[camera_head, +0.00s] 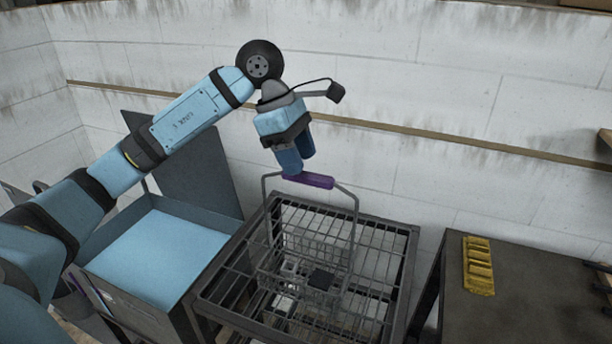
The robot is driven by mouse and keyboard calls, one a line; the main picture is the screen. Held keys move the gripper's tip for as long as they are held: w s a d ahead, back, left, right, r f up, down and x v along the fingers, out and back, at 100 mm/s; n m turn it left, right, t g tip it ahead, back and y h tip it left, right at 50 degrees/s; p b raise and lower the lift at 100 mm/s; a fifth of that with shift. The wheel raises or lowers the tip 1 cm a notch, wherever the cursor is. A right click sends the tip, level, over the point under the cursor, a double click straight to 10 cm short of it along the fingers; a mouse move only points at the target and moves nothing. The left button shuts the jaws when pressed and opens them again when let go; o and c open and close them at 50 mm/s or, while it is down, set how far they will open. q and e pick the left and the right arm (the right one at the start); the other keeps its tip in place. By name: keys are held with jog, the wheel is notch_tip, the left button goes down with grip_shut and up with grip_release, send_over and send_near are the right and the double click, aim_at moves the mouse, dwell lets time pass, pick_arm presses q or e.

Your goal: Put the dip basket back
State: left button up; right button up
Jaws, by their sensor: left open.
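The dip basket (268,262) is a wire basket with a tall handle frame and a purple grip (308,180) at the top. It shows over the dark slatted rack (392,270) in the middle. Small pale and dark parts show in or beneath it. I cannot tell whether its bottom touches the rack. My left gripper (297,168) points down with blue fingers just above the left part of the purple grip. It is open; whether the fingers touch the grip is unclear. My right gripper is not in view.
An open grey tank (225,224) with light blue liquid (155,255) and a raised lid (185,160) stands left of the rack. A dark table (530,300) with a yellow part (478,266) stands at the right. A white wall (450,70) closes the back.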

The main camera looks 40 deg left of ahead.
pick_arm(q)
jog(key=v, duration=0.7)
jog(key=shift+b, duration=0.3)
